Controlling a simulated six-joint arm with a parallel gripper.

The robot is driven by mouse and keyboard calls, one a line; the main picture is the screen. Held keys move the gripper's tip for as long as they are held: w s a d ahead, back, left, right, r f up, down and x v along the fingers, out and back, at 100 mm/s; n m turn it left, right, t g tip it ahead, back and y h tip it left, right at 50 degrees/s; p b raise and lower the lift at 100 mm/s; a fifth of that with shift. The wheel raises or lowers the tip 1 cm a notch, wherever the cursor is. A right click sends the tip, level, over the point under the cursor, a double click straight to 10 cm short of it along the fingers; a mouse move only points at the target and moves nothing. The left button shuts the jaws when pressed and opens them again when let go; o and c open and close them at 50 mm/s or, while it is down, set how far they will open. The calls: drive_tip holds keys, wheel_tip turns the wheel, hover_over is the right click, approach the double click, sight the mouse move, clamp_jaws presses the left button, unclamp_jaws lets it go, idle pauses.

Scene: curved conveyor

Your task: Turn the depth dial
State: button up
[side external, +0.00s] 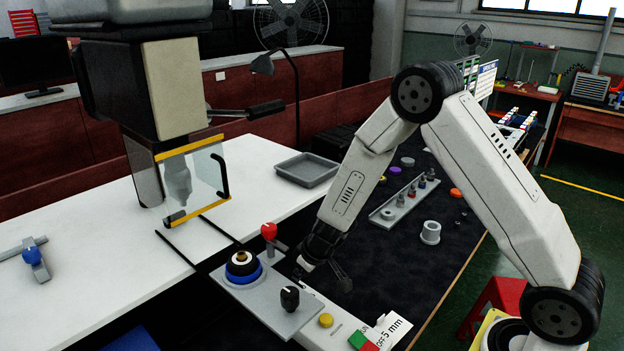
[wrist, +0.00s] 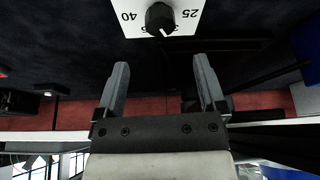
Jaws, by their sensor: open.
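In the wrist view a black dial (wrist: 160,18) with a white pointer mark sits on a white plate (wrist: 185,24) marked 40 and 25. It is beyond the fingertips, between their lines, and the frame's top edge cuts off the plate. My gripper (wrist: 161,62) is open and empty, its two fingers apart and clear of the dial. In the side view my gripper (side external: 322,274) points down beside the grey control panel (side external: 265,300). A black knob (side external: 290,298) with a white mark stands on that panel; I cannot tell whether it is the same dial.
A yellow button (side external: 326,320) and a green-red switch (side external: 363,341) are at the front. A long grey tray (side external: 402,203) with small parts and a grey ring (side external: 430,232) lie behind my gripper.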

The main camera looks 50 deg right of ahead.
drive_tip(key=n+y, duration=0.1)
drive_tip(key=n, duration=0.1)
drive_tip(key=d+n, duration=0.1)
drive_tip(key=n, duration=0.1)
drive_tip(key=d+n+g+y, duration=0.1)
drive_tip(key=n, duration=0.2)
drive_tip(key=shift+w+y, duration=0.2)
drive_tip(key=shift+y, duration=0.1)
drive_tip(key=shift+f, duration=0.15)
drive_tip(key=shift+x, duration=3.75)
clamp_jaws()
